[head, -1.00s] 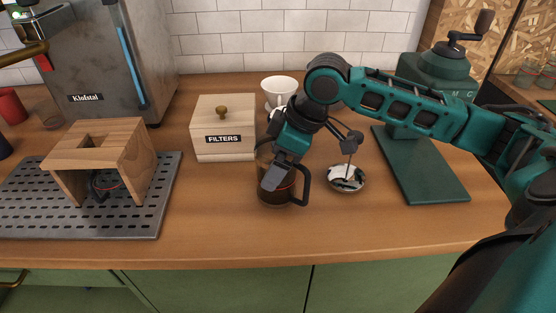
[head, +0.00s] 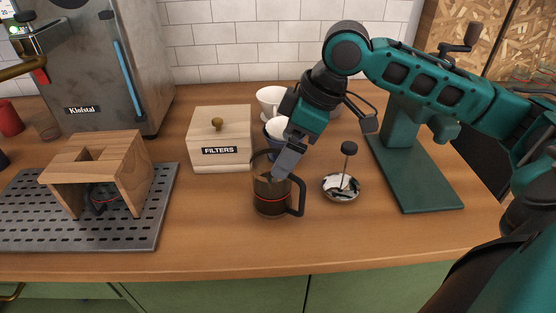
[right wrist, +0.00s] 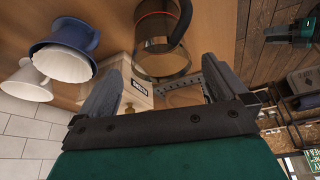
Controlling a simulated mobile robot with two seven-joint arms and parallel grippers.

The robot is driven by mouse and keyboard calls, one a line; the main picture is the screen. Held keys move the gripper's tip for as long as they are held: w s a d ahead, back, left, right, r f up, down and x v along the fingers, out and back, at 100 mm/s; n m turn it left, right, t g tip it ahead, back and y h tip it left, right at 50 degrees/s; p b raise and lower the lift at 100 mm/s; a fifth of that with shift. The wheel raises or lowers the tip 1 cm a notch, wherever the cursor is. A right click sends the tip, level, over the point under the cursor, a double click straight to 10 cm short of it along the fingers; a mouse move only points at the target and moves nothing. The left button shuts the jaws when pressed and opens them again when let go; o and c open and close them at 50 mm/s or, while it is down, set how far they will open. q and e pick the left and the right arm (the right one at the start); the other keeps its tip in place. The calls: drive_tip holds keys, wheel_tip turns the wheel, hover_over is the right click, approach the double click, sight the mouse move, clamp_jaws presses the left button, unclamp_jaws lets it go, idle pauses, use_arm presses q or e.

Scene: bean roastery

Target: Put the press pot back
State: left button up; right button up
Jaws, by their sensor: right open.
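The press pot (head: 270,200) is a glass beaker of dark liquid with a black handle on its right. It stands upright on the wooden counter; in the right wrist view its glass (right wrist: 155,38) is beyond my fingertips. Its likely plunger lid (head: 342,186), with a black knob on a rod, lies apart to its right. My right gripper (head: 286,162) is open and empty, just above and behind the pot's rim, overlapping it in the head view; contact cannot be told. Its two fingers show spread in the right wrist view (right wrist: 163,85). My left gripper is not in view.
A wooden filters box (head: 221,130) stands behind left of the pot. White and blue cups (head: 270,96) are behind it. A wooden stand (head: 105,160) sits on a perforated tray (head: 60,234) at left. A green grinder (head: 420,180) is at right. The front counter is clear.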

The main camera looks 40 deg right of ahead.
drive_tip(key=shift+v, duration=2.3)
drive_tip(key=shift+f, duration=0.1)
